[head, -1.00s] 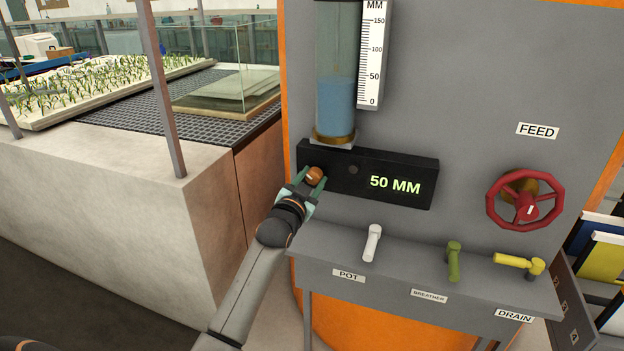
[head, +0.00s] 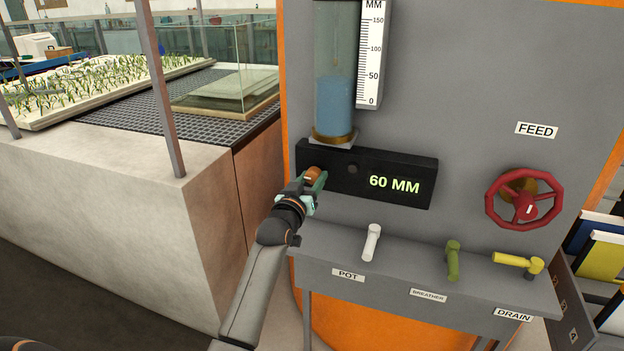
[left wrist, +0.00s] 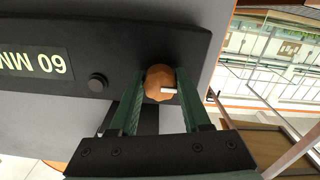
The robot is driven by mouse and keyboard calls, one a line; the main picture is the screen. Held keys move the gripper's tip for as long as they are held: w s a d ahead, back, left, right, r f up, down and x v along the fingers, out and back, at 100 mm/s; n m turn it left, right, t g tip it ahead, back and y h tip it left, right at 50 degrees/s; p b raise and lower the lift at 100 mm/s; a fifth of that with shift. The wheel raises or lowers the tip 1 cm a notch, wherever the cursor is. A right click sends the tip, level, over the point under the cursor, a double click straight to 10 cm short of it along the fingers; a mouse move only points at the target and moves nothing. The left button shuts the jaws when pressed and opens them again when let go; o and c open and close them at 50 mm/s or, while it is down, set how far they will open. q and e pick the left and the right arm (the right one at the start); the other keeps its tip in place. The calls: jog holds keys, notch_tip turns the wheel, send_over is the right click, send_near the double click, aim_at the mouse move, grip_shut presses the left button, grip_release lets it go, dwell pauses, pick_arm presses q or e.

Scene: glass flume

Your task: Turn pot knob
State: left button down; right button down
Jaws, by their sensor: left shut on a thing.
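The orange-brown knob (head: 313,173) is on the left end of the black display box (head: 345,186), which reads 60 MM in green. My left gripper (head: 315,180) is shut on this knob, with one green finger on each side of it. In the left wrist view the knob (left wrist: 160,84) sits between the fingertips, and a pale pointer mark shows on it. My right gripper is not in view.
A water tube (head: 335,80) and scale (head: 371,55) stand above the display box. A green lever (head: 453,260), a yellow lever (head: 518,261) and a red FEED wheel (head: 552,199) are to the right. A concrete block (head: 110,210) is on the left.

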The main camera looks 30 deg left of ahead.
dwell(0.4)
pick_arm(q)
jog(key=shift+c, duration=1.9)
grip_release()
jog(key=shift+s, duration=0.1)
jog(key=b+v, duration=0.1)
jog(key=v, duration=1.1)
jog(key=shift+s+d, duration=0.1)
